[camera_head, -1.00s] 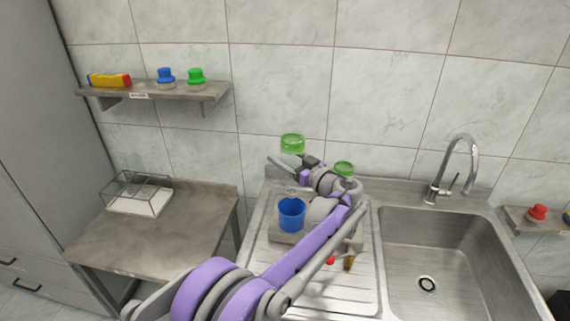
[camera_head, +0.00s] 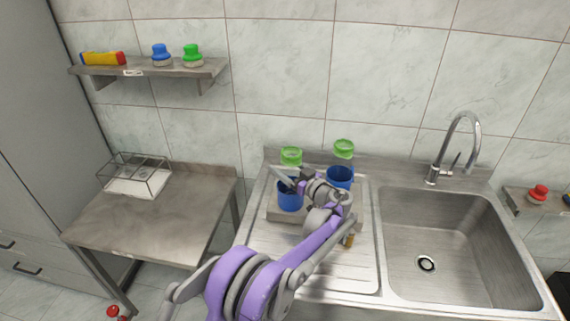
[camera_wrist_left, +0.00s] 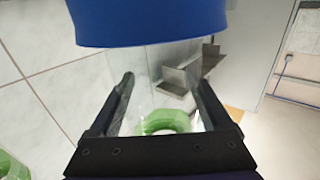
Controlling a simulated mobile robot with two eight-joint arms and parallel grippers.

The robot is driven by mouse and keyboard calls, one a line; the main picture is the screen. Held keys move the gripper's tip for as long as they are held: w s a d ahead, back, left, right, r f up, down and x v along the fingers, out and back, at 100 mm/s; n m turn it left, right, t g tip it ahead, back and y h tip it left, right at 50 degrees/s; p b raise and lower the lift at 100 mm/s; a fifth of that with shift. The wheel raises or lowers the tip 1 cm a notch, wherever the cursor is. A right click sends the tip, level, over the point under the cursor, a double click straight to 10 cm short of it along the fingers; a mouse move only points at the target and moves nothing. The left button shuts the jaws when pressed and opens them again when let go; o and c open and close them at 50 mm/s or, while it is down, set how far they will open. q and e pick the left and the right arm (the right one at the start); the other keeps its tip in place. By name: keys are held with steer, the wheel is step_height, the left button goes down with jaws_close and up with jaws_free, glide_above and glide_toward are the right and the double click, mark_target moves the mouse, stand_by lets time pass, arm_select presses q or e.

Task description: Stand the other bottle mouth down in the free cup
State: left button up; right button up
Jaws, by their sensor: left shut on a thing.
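My left gripper (camera_head: 290,179) is shut on a clear bottle with a green base (camera_head: 291,157), held mouth down above the front-left blue cup (camera_head: 290,198). In the left wrist view the clear body lies between the fingers (camera_wrist_left: 165,88), with its green base (camera_wrist_left: 168,121) low in the picture. The blue cup (camera_wrist_left: 150,22) hides the mouth end there, so I cannot tell how deep it sits. The other green-based bottle (camera_head: 344,147) stands mouth down in the second blue cup (camera_head: 340,178), right of my gripper. My right gripper is not in view.
The cups are on a grey stand (camera_head: 272,213) on the drainboard, with the sink (camera_head: 440,235) to the right. A side table (camera_head: 165,225) holds a wire basket (camera_head: 135,180). A wall shelf (camera_head: 140,68) carries brushes and a yellow-red box.

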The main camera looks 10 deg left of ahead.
mark_target(291, 176)
arm_select(q)
steer(key=shift+f, duration=0.45)
stand_by(0.3)
steer(key=o, duration=1.1)
steer(key=b+v, duration=0.1)
steer(key=v, duration=0.6)
steer(key=shift+s+d, duration=0.15)
steer(key=shift+d, duration=0.05)
